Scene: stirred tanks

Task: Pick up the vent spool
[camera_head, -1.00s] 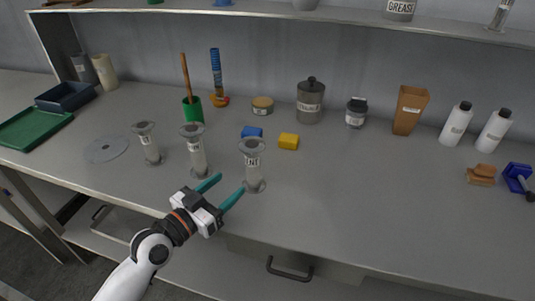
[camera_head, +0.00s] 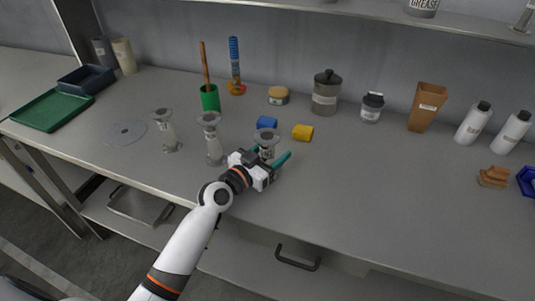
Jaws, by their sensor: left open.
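The vent spool (camera_head: 266,138) is a grey, flanged, upright spool with a white label, standing on the workbench near its front edge. Its lower part is hidden behind my left gripper (camera_head: 273,153). That gripper is open, with its teal fingers on either side of the spool; I cannot tell whether they touch it. Two similar flanged spools stand to the left, one in the middle (camera_head: 212,143) and one farther left (camera_head: 165,133). My right gripper is not in view.
A green cup (camera_head: 209,98) stands behind the middle spool. A flat grey disc (camera_head: 126,133) lies at left.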

